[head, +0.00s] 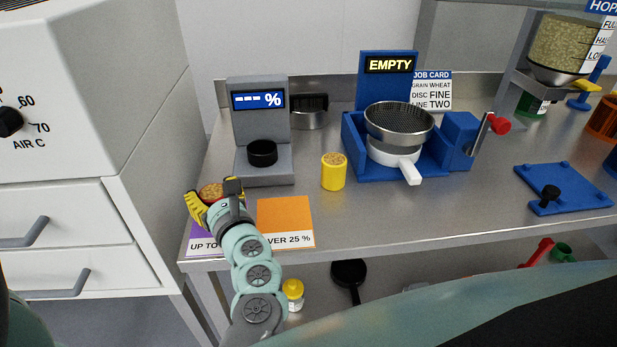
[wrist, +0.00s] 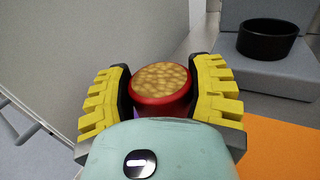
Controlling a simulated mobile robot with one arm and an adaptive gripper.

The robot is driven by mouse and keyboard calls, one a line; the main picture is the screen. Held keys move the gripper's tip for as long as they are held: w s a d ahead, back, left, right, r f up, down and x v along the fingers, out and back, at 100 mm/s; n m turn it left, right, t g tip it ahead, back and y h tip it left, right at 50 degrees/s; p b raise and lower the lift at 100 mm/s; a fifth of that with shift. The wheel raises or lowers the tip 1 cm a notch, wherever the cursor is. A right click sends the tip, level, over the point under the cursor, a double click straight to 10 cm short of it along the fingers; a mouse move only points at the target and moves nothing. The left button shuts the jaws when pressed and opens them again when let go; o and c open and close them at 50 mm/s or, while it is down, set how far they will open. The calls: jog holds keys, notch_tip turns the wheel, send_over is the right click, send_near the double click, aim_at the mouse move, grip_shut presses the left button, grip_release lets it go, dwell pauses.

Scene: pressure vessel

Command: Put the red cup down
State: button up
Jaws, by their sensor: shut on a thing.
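The red cup (wrist: 160,103), filled with tan grain, is between the yellow fingers of my gripper (wrist: 160,90) in the wrist view. My gripper is shut on it, and the cup looks upright. In the head view my gripper (head: 214,194) is at the left end of the bench, over the purple card (head: 200,244). There only the cup's grain-filled top (head: 210,190) shows clearly; its body is mostly hidden by my gripper. I cannot tell whether the cup's base touches the card.
An orange card (head: 285,222) lies just right of my gripper. Behind is a grey meter (head: 262,130) with a black dish (head: 262,152). A yellow cup (head: 334,171) of grain stands right of it, beside a blue stand (head: 352,140) with a sieve. A white cabinet (head: 80,210) borders the left.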

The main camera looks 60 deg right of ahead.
jog(key=shift+f+b, duration=0.15)
jog(key=shift+b, duration=0.15)
jog(key=o, duration=1.2)
jog(key=shift+o, duration=0.2)
jog(key=shift+r+p, duration=0.25)
jog(key=shift+p, duration=0.1)
jog(key=shift+s+f, duration=0.15)
jog(key=shift+s, duration=0.1)
jog(key=b+v, duration=0.3)
jog(key=v, duration=0.8)
jog(key=shift+s+a, duration=0.15)
jog(key=shift+s, duration=0.1)
